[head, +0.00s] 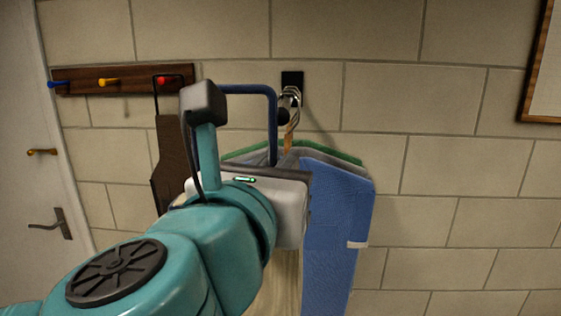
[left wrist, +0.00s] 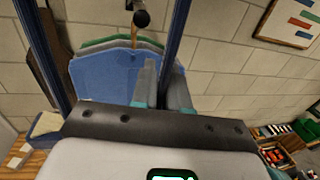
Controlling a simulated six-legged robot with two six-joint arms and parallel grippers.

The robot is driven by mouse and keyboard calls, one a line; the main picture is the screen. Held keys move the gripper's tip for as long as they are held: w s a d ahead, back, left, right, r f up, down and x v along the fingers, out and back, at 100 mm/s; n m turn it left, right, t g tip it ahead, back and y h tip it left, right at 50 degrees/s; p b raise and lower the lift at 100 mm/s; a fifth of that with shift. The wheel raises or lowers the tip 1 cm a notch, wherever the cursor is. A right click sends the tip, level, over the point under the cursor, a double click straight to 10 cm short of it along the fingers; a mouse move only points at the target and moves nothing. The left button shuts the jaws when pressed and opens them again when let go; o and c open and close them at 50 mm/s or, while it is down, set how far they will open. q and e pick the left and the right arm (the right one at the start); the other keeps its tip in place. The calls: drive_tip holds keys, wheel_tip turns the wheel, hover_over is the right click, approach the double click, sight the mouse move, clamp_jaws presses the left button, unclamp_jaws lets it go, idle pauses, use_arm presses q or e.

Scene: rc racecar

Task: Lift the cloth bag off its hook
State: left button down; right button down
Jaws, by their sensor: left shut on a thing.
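The blue cloth bag (head: 340,215) hangs against the brick wall, with green and grey edges behind its top. It also shows in the left wrist view (left wrist: 105,75). A tan loop (head: 289,140) runs up from its top to the metal hook (head: 290,98) on a black wall plate. The hook's dark round end shows in the left wrist view (left wrist: 141,18), just above the loop. My left gripper (left wrist: 163,85) is shut on the bag near its top edge, below the hook. In the head view its housing hides the bag's left part. My right gripper is not in view.
A wooden rack (head: 125,79) with coloured pegs is left of the hook, and a dark brown item (head: 166,150) hangs from its red peg. A white door (head: 35,160) stands at far left. A framed board (head: 545,70) is at right. The wall right of the bag is clear.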

use_arm(q)
drive_tip(key=s, duration=0.4)
drive_tip(key=shift+s+a, duration=0.1)
drive_tip(key=shift+s, duration=0.3)
